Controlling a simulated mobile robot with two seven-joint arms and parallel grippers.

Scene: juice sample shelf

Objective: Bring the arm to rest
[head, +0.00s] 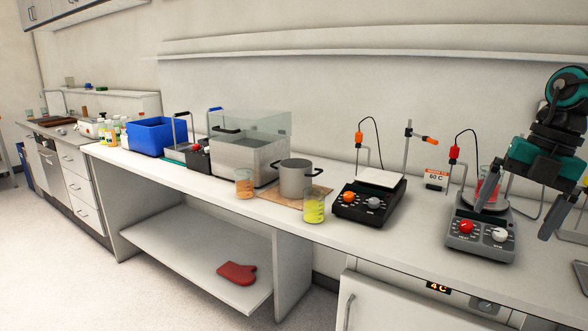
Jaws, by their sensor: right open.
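My right arm comes in from the right edge, and its right gripper (512,222) is open with dark fingers pointing down. It hangs beside the right-hand stirrer hotplate (480,240). A beaker of red liquid (489,188) stands on that hotplate, partly hidden behind one finger. I see nothing held between the fingers, and I cannot tell whether a finger touches the beaker. My left gripper is not in view.
A second hotplate (367,205), a yellow beaker (314,208), an orange beaker (244,184) and a steel pot (295,180) stand on the bench. A clear-walled bath (245,155) and a blue crate (157,137) are farther left. A red mitt (237,273) lies on the lower shelf.

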